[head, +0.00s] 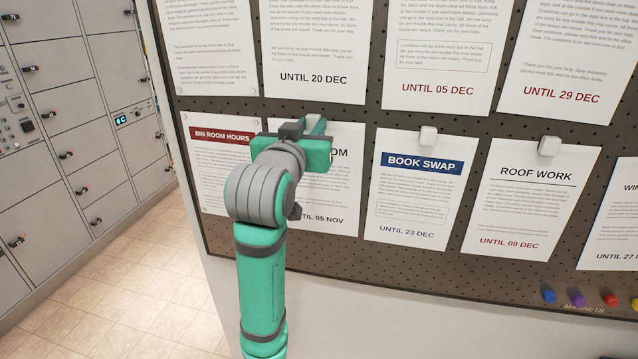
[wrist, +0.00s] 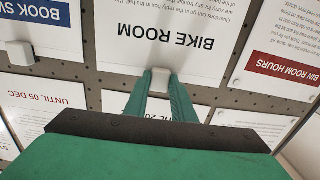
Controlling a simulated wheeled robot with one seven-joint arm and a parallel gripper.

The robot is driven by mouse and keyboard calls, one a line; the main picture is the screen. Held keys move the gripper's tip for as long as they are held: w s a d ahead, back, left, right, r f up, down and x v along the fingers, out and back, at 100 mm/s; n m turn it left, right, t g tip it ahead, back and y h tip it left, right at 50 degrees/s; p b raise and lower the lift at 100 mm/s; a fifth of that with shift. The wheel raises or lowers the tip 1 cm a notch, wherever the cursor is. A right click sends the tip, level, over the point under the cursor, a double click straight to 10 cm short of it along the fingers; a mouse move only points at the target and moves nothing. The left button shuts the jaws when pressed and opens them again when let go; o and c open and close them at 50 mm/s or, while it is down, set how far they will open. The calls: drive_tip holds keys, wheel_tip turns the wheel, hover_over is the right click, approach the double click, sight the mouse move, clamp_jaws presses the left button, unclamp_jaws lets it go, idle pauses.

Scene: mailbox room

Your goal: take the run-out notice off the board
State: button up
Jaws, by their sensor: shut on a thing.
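The perforated board (head: 350,265) holds several notices. The BIKE ROOM notice (head: 336,190), dated until 05 Nov, hangs in the lower row, partly hidden by my arm. It fills the middle of the wrist view (wrist: 150,45), upside down, still against the board. My gripper (head: 316,126) is at its top edge. In the wrist view the green fingers (wrist: 160,82) are shut on the white magnet (wrist: 160,77) at that edge. BOOK SWAP (head: 418,190) reads until 23 Dec and ROOF WORK (head: 532,195) until 09 Dec. No current date shows.
BIN ROOM HOURS (head: 212,150) hangs just left of the BIKE ROOM notice. Upper notices read until 20 Dec (head: 315,50), 05 Dec (head: 438,60) and 29 Dec (head: 565,65). Loose coloured magnets (head: 578,299) sit at the lower right. Lockers (head: 80,110) stand left; the floor (head: 130,270) there is clear.

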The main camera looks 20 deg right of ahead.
drive_tip(key=shift+v, duration=1.4)
drive_tip(key=v, duration=0.7)
idle(0.3)
